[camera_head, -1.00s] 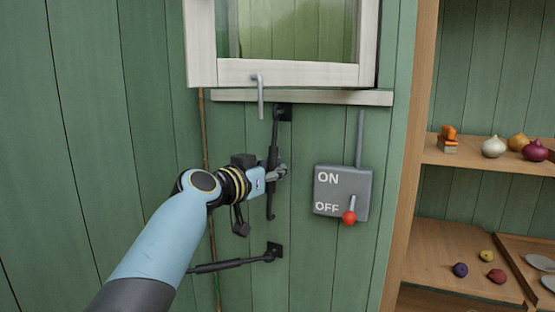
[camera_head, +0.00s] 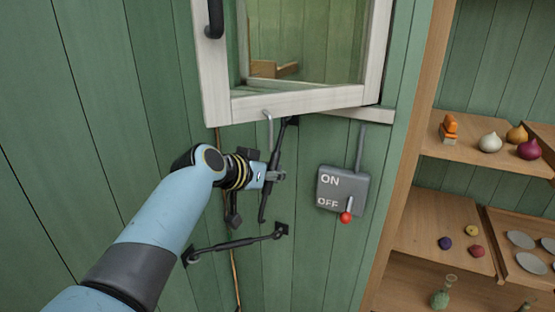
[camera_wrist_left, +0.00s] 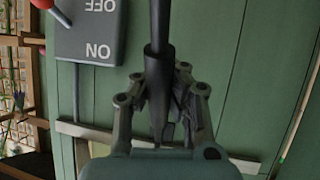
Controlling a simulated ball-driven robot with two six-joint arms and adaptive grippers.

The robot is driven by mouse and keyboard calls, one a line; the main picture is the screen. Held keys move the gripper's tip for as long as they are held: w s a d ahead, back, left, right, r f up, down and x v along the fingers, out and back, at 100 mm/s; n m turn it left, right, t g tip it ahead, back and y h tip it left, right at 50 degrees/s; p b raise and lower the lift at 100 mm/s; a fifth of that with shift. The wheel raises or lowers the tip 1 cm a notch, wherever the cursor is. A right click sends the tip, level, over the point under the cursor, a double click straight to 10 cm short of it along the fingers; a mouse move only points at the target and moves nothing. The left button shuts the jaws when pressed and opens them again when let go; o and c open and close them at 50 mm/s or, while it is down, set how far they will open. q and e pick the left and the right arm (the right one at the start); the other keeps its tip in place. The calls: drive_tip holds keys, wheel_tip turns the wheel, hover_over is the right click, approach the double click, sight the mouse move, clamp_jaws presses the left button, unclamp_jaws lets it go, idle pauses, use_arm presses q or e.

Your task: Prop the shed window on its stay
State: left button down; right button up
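The shed window (camera_head: 300,101) is a white-framed sash standing swung out from the green wall, above its sill. A grey bent pin (camera_head: 269,130) hangs at its lower edge. A dark bar, seemingly the stay (camera_head: 266,205), hangs from a black bracket below the sill and slants down to the left. My left gripper (camera_head: 277,176) is around the bar's middle and appears shut on it. In the left wrist view the bar (camera_wrist_left: 160,25) runs between the fingers (camera_wrist_left: 165,85); the exact contact is partly hidden. My right gripper is not in view.
A second dark bar (camera_head: 236,244) reaches left from a lower wall bracket. A grey ON/OFF switch box (camera_head: 342,188) with a red-knobbed lever is right of the gripper. Wooden shelves (camera_head: 415,240) with onions and plates stand at the right. The left wall is clear.

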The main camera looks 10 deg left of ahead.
use_arm(q)
drive_tip(key=c, duration=2)
unclamp_jaws()
drive_tip(key=shift+w+a+r, duration=0.15)
drive_tip(key=shift+r, duration=0.15)
drive_tip(key=o, duration=0.7)
drive_tip(key=shift+a+f, duration=0.15)
drive_tip(key=shift+c, duration=0.2)
drive_tip(key=shift+o, duration=0.8)
drive_tip(key=shift+d, duration=0.2)
drive_tip(key=v, duration=1.2)
drive_tip(key=shift+f, duration=0.1)
